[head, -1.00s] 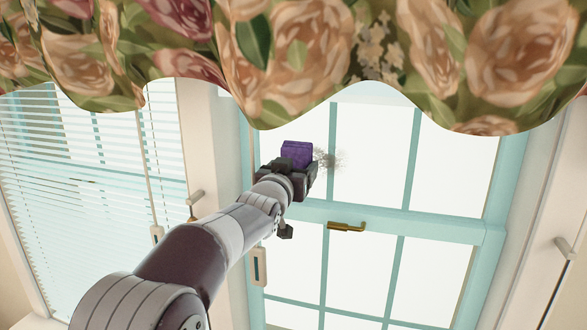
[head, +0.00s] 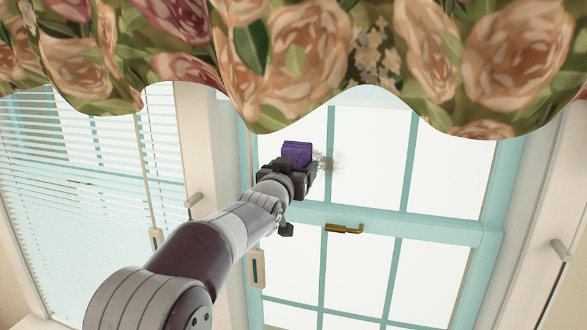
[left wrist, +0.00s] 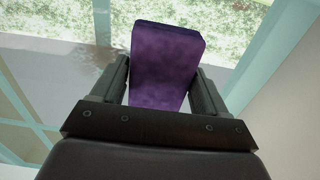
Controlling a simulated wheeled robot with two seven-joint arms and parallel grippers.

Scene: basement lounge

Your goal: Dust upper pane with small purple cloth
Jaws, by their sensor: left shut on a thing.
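The small purple cloth (head: 297,154) is a folded block in my left gripper (head: 290,172), which is shut on it. In the left wrist view the cloth (left wrist: 165,60) sits between the two fingers (left wrist: 160,90). The upper pane (head: 368,160) is bright, within a pale teal frame. A grey-brown dust smudge (head: 328,162) shows on it just right of the cloth, partly hidden by the gripper. The smudge also shows left of the cloth in the left wrist view (left wrist: 92,68). I cannot tell whether the cloth touches the glass. My right gripper is not in view.
A floral valance (head: 300,60) hangs across the top, close above the gripper. A brass latch (head: 344,228) sticks out from the teal sash below the upper pane. A window with white blinds (head: 80,200) is at the left. The glass right of the smudge is clear.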

